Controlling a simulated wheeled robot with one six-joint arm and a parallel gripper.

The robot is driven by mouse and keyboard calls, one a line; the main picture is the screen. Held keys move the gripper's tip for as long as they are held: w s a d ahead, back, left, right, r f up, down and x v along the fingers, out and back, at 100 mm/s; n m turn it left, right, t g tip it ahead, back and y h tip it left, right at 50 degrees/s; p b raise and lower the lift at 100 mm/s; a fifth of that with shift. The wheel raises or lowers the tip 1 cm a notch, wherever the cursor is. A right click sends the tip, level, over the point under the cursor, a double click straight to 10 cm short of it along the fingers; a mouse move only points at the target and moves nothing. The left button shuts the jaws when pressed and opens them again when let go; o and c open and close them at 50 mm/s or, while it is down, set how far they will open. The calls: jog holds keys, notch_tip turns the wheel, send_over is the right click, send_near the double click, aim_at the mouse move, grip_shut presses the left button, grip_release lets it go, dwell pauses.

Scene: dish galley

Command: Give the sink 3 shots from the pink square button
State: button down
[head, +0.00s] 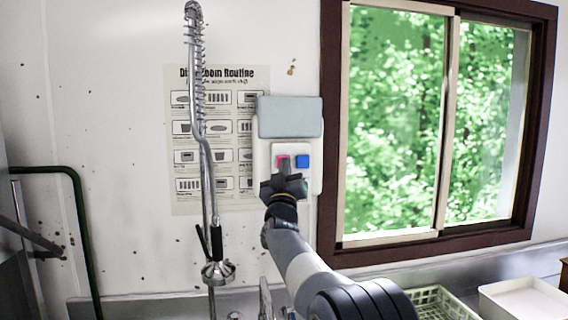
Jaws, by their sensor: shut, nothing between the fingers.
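The pink square button (280,160) sits on a white wall panel (262,160), left of a blue square button (302,161). My gripper (284,163) is shut and empty, with its tips in front of the lower part of the pink button. I cannot tell whether the tips touch it. The sink itself is mostly hidden below; a faucet part (265,298) and the steel back edge show at the bottom of the head view.
A grey-blue box (290,117) juts out above the buttons. A tall spring sprayer (207,150) hangs to the left, before a poster (180,200). A window (440,120) is at right. A green rack (440,303) and white tray (522,300) stand lower right.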

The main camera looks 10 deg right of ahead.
jog(key=shift+w, duration=0.35)
dwell(0.6)
jog(key=shift+s+f+b, duration=0.1)
jog(key=shift+s+b, duration=0.7)
jog(key=shift+s, duration=0.35)
jog(key=shift+w, duration=0.15)
jog(key=shift+w, duration=0.25)
